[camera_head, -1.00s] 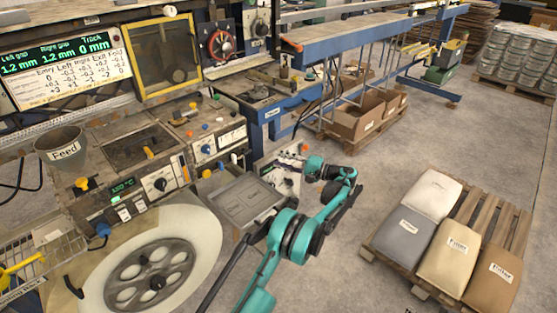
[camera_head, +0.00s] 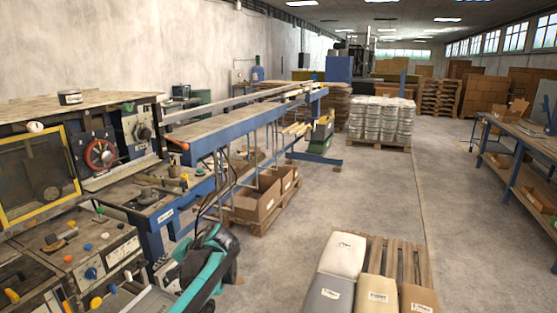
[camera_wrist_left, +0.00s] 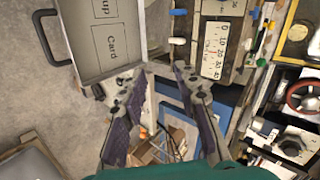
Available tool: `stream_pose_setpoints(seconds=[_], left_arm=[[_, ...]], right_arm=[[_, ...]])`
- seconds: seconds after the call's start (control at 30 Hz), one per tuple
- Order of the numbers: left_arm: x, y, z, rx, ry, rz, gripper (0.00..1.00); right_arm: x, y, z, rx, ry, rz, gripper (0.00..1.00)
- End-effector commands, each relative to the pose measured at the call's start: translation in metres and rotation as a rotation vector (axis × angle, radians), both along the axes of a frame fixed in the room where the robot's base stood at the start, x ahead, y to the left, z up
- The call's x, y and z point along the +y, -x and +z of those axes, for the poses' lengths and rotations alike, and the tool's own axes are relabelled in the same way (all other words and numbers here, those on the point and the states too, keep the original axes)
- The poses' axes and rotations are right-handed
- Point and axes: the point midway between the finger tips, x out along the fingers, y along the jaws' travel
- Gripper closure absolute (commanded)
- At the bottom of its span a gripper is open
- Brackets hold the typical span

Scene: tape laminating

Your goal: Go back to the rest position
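My left arm, teal and dark grey, rises from the bottom of the head view beside the machine; its fingertips are not clear there. In the left wrist view my left gripper (camera_wrist_left: 158,72) has its two fingers apart, with nothing between them. A grey tray with labelled sections, one reading "Card" (camera_wrist_left: 105,70), lies beyond the left finger. A white scale panel (camera_wrist_left: 214,48) is beyond the right finger. My right gripper shows in neither view.
The machine's control panels (camera_head: 100,250) stand close on the left, with a red handwheel (camera_head: 100,154) behind. A blue-framed bench (camera_head: 240,125) runs back. A pallet of filler sacks (camera_head: 342,255) is at lower right. Open floor (camera_head: 320,205) lies between.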

Motion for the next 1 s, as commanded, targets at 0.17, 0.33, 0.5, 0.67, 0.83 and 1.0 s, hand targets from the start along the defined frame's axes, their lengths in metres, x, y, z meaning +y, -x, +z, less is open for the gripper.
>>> stream_pose_setpoints(seconds=[0.17,0.33,0.5,0.67,0.83,1.0], left_arm=[[-0.024,0.074,0.002,-0.06,0.212,-0.048,0.69],[-0.056,0.142,-0.01,-0.134,0.416,-0.084,0.69],[-0.091,0.207,-0.033,-0.221,0.614,-0.104,0.69],[-0.12,0.251,-0.056,-0.3,0.768,-0.109,0.69],[-0.137,0.273,-0.072,-0.35,0.858,-0.108,0.69],[-0.141,0.278,-0.076,-0.364,0.881,-0.107,0.69]], right_arm=[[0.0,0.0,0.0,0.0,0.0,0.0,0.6],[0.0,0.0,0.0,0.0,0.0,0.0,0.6],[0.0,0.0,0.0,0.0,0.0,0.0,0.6],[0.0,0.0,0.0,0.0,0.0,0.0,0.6],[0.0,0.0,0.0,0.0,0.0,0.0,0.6],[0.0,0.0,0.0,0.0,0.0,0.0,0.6]])
